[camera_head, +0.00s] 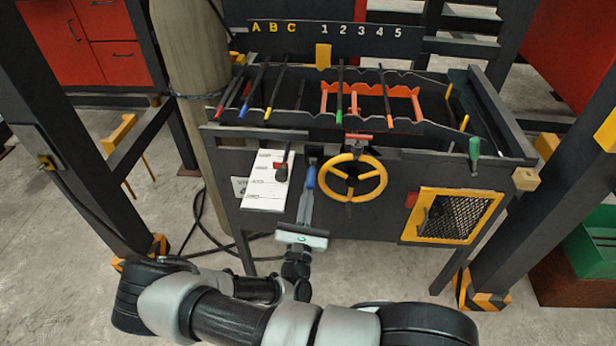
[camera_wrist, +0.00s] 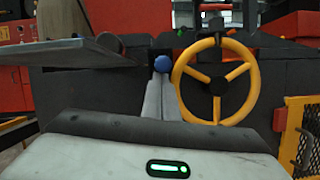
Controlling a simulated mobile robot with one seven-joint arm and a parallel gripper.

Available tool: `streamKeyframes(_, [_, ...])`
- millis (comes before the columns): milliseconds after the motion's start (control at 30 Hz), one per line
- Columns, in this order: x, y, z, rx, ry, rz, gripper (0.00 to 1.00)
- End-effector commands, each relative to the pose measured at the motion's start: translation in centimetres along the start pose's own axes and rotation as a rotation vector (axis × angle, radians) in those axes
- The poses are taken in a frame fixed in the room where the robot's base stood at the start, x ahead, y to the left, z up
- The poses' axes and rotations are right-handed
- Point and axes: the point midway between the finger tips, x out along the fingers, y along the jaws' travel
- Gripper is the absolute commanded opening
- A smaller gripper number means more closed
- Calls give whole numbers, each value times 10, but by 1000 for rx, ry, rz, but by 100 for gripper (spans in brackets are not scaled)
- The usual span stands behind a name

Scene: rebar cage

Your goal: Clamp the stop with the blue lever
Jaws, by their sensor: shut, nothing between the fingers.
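The blue lever (camera_head: 310,177) is on the front of the dark bench, just left of the yellow handwheel. Its rounded blue end (camera_wrist: 162,63) shows in the wrist view, straight beyond my fingertips. My gripper (camera_head: 307,192) points up at the bench front, its tips at or just below the lever. In the wrist view, the fingers of my gripper (camera_wrist: 161,80) are together with nothing visible between them. I cannot tell whether the tips touch the lever. An orange frame (camera_head: 370,90) lies inside the bench top; I cannot tell which part is the stop.
The yellow handwheel (camera_head: 352,178) is close to the right of my fingers. A white sheet on a board (camera_head: 268,182) juts out to the left. A yellow-framed mesh panel (camera_head: 452,215) is farther right. Colour-tipped rods lie across the bench top. Dark posts stand at both sides.

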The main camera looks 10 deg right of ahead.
Motion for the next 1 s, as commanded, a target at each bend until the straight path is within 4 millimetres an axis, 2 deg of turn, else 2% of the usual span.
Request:
streamKeyframes(33, [3,3,14,-1,31,-6,0])
streamKeyframes(100, [2,4,16,-2,72,-15,0])
streamKeyframes(200, [1,3,17,-5,120,-23,0])
streamKeyframes(1000, [0,4,21,-5,112,-21,0])
